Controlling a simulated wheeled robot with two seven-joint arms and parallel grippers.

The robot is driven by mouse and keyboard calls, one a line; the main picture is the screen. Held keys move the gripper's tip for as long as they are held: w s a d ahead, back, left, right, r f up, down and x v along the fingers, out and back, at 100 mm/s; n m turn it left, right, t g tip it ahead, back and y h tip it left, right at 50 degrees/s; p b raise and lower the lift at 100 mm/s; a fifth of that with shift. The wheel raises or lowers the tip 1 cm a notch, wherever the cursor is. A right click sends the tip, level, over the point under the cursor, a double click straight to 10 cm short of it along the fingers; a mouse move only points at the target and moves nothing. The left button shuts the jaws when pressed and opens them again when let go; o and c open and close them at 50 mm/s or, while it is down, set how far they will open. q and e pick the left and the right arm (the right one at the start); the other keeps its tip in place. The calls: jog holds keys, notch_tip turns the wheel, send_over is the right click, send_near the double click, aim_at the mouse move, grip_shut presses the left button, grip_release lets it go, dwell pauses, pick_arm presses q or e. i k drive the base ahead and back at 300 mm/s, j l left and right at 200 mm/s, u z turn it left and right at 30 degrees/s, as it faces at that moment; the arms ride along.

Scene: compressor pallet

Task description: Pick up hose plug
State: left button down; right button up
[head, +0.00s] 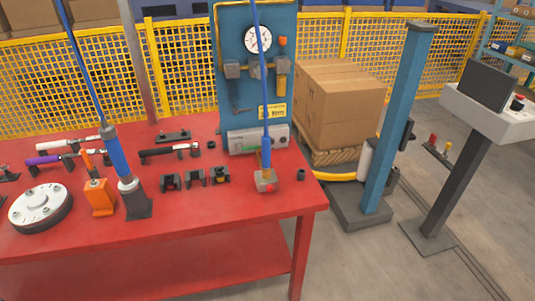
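I cannot tell for sure which item is the hose plug. A small dark cylindrical piece (301,174) stands near the right end of the red table (230,236). Another small dark piece (211,145) lies farther back. Black holders with small coloured parts sit in a row mid-table: a left one (170,182), a middle one (195,177) and a right one (220,175). Neither of my grippers shows in the head view.
A blue hose-fed tool (117,152) stands in a dark holder; another hose-fed tool (265,170) stands on the right. A round grey flange (40,207) and orange stand (99,197) sit left. A blue gauge panel (232,100) rises behind. A blue post (398,120) stands right.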

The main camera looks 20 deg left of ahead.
aim_at(266, 139)
jog(key=u, duration=0.35)
jog(key=i+l+u, duration=0.15)
jog(key=u, duration=0.15)
jog(key=i+l+u, duration=0.1)
jog(key=l+u, duration=0.2)
jog(key=i+l+u, duration=0.1)
jog(key=l, duration=0.4)
jog(key=i+l, duration=0.15)
jog(key=l, duration=0.4)
jog(key=i+l+u, duration=0.15)
jog(key=l, duration=0.4)
